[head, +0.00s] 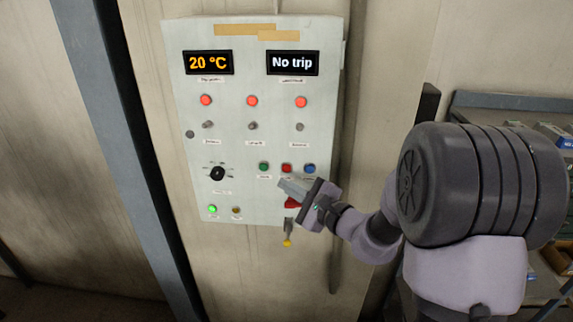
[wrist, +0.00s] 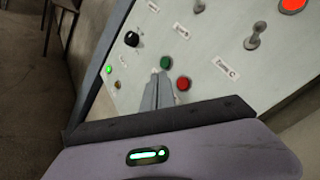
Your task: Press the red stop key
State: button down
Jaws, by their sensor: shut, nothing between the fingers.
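The red key (head: 287,168) sits on the pale control panel (head: 185,120), between a green key (head: 263,167) and a blue key (head: 310,168). In the wrist view the red key (wrist: 183,83) is just right of my fingers, and the green key (wrist: 166,62) is up by the tips. My gripper (head: 282,184) is shut and empty, its tips just below the red key in the head view. It also shows in the wrist view (wrist: 159,76). I cannot tell whether the tips touch the panel.
The panel carries two displays reading "20 °C" (head: 208,63) and "No trip" (head: 292,63), several red lamps, toggle switches and a black knob (head: 217,173). A red part (head: 291,203) behind my gripper is partly hidden. A yellow-tipped handle (head: 288,242) hangs below. Shelving (head: 510,103) stands at right.

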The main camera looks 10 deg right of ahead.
aim_at(286, 168)
jog(key=shift+w+d, duration=0.3)
jog(key=shift+w, duration=0.6)
jog(key=shift+w+d, duration=0.25)
jog(key=shift+w, duration=0.6)
dwell(0.7)
jog(key=shift+w+d+b, duration=0.1)
jog(key=shift+w+b, duration=0.2)
jog(key=shift+w, duration=0.1)
jog(key=shift+w+d, duration=0.15)
jog(key=shift+w, duration=0.15)
dwell(0.5)
jog(key=shift+s+b, duration=0.1)
jog(key=shift+b, duration=0.25)
jog(key=shift+s+a+b, duration=0.25)
jog(key=shift+s+b, duration=0.2)
jog(key=shift+s, duration=0.2)
